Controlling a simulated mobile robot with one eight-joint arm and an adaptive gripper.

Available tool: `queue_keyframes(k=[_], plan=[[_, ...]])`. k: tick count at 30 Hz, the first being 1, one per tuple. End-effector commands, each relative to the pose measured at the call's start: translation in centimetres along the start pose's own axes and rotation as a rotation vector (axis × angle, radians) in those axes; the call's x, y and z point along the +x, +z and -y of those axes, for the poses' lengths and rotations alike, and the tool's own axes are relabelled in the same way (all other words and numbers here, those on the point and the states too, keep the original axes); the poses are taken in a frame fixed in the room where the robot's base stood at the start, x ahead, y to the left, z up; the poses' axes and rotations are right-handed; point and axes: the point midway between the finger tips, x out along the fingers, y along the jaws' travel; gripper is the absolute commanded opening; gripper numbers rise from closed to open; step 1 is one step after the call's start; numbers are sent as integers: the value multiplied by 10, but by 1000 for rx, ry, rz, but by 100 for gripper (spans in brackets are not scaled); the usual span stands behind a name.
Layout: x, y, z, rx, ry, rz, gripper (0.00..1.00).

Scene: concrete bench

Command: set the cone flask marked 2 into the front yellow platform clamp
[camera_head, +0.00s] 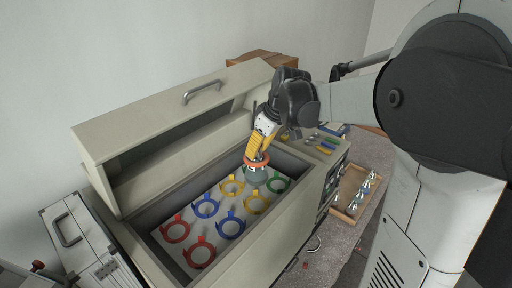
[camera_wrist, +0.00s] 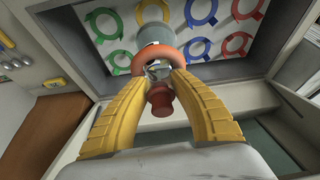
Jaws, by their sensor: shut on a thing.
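My gripper (camera_head: 262,146) is shut on a flask (camera_head: 256,177) with an orange ring round it and a red-brown stopper (camera_wrist: 160,98). The flask hangs upright or nearly so over the far right part of the clamp platform. In the wrist view the grey-green flask body (camera_wrist: 154,34) shows beyond the yellow fingers; no number can be read. The front yellow clamp (camera_head: 257,204) looks empty, just below the flask in the head view. The rear yellow clamp (camera_head: 232,188) also looks empty; the flask hides its place in the wrist view.
Red (camera_head: 199,252), blue (camera_head: 231,225) and green (camera_head: 277,182) clamps share the sunken platform, walled in by the beige chamber (camera_head: 262,240). Its lid (camera_head: 170,110) stands open behind. A wooden tray (camera_head: 346,210) with several small flasks lies to the right.

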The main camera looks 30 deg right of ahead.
Motion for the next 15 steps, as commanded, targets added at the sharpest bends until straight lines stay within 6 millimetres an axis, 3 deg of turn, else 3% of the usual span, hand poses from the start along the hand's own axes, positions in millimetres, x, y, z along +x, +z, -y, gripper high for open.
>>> queue_keyframes(k=[15], plan=[[64,26,0,0,0,-1,0]])
